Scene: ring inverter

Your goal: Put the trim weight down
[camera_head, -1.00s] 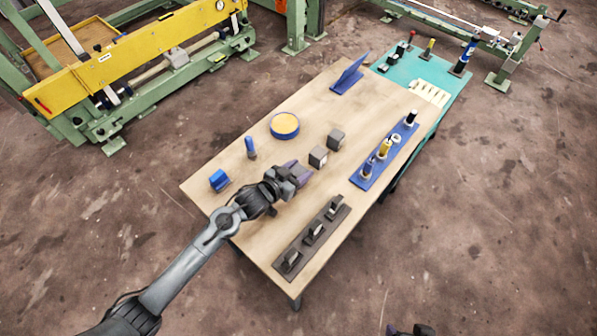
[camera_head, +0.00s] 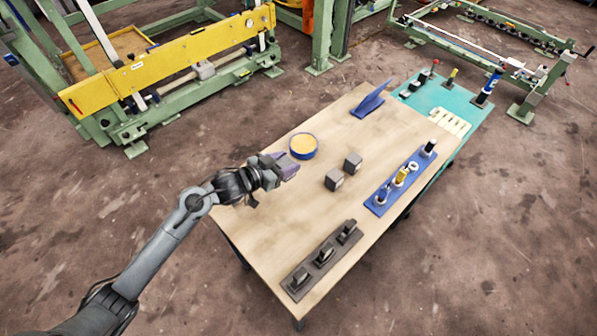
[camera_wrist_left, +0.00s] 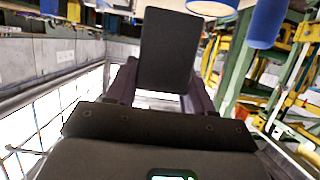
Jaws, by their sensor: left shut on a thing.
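My left gripper (camera_head: 286,167) is above the left part of the wooden table, just left of and below a round blue-rimmed dish (camera_head: 303,154) with a tan inside. In the left wrist view the two purple fingers of this gripper (camera_wrist_left: 160,92) are shut on a dark, flat-faced block (camera_wrist_left: 168,48), which I take to be the trim weight. The held block is hard to make out in the head view. I cannot tell whether it touches anything below. My right gripper does not show.
Two dark cubes (camera_head: 334,180) (camera_head: 353,163) stand right of my gripper. A dark rack (camera_head: 309,282) with three dark pieces lies at the front. A blue rack (camera_head: 380,207) with cylinders lies to the right. A blue upright piece (camera_head: 371,99) stands at the back.

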